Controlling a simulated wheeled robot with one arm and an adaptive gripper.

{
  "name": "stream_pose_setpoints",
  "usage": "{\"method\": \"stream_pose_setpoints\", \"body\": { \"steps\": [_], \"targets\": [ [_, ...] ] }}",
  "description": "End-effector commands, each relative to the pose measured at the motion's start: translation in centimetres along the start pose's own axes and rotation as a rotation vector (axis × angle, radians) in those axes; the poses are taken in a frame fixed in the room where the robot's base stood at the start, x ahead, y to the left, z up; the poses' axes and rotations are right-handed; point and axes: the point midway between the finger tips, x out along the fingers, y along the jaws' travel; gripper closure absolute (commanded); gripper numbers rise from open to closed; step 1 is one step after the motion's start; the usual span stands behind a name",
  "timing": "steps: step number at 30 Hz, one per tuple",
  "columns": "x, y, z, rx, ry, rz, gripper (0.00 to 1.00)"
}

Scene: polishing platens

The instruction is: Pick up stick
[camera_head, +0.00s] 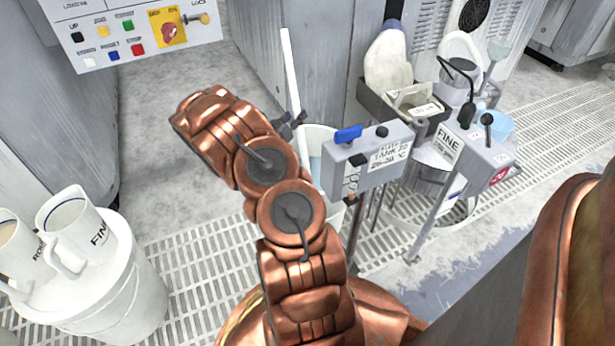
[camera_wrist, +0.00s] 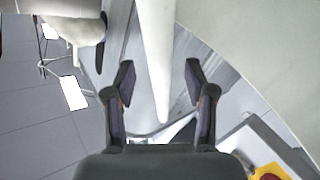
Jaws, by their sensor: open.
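The stick (camera_head: 290,70) is long, white and thin. In the head view it stands nearly upright, leaning slightly, with its lower part at a pale bucket (camera_head: 309,134); its lower end is hidden. In the wrist view the stick (camera_wrist: 156,50) runs down the middle, between the two dark fingers. My gripper (camera_wrist: 159,78) is open, with a gap showing on both sides of the stick. In the head view only small dark parts of my gripper (camera_head: 289,124) show beside the stick's lower part, behind my copper arm.
A grey tank control box (camera_head: 368,160) with a blue knob stands just right of the bucket. A "FINE" box (camera_head: 470,150) is further right. Jugs (camera_head: 75,228) stand on a white drum (camera_head: 105,290) at left. A button panel (camera_head: 135,35) is at upper left. Grated floor lies between.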

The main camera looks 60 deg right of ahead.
Motion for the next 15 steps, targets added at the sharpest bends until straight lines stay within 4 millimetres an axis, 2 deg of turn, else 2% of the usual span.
{"method": "stream_pose_setpoints", "body": {
  "steps": [7, 15],
  "targets": [
    [2.2, 0.0, 0.0, 0.004, 0.003, 0.003, 0.45],
    [2.8, 0.0, -0.1, 0.001, 0.001, 0.001, 0.45]
  ]
}}
